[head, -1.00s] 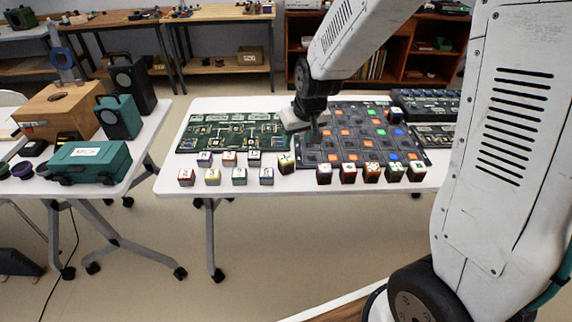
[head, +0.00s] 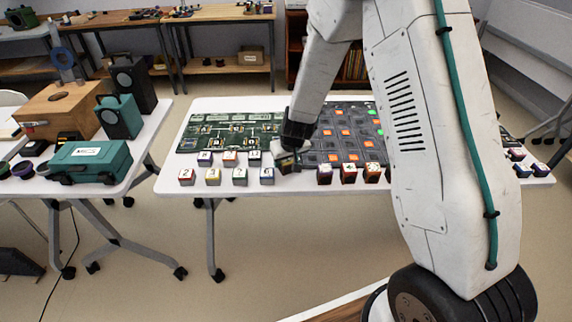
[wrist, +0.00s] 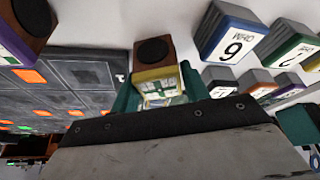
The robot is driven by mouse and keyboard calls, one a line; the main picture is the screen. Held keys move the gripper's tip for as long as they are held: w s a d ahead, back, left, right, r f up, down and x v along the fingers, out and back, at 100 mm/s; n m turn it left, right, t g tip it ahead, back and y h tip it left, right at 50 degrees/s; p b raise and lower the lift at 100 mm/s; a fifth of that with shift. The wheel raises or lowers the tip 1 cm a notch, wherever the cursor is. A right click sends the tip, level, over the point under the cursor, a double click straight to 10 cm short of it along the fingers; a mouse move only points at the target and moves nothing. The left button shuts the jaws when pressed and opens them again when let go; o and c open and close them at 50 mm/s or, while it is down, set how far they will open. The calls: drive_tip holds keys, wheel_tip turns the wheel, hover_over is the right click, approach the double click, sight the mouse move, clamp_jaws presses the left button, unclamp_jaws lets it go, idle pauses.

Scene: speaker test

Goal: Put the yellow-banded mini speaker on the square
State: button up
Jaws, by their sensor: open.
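A mini speaker with a yellow band (wrist: 157,73), a brown body, a dark round cone and a green-and-white face sits between my gripper's teal fingers in the wrist view. My gripper (wrist: 160,92) is open around it; contact cannot be told. In the head view my gripper (head: 287,158) is low at the table's front, largely hiding that speaker. Another block with a yellow band and a 3 (head: 213,177) stands to the left in the front row. A dark board of squares (head: 323,137) lies to the right, some lit orange; which square is meant cannot be told.
Blocks with blue (wrist: 233,38) and other bands stand close right of the gripper; a purple-banded one (wrist: 18,35) stands left. A green circuit board (head: 205,131) lies behind. My arm hides much of the table's right side.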

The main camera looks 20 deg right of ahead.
drive_tip(key=shift+w+f, duration=0.2)
drive_tip(key=shift+f, duration=0.4)
drive_tip(key=shift+c, duration=0.3)
drive_tip(key=c, duration=0.7)
drive_tip(key=shift+d+r, duration=0.15)
drive_tip(key=shift+r, duration=0.1)
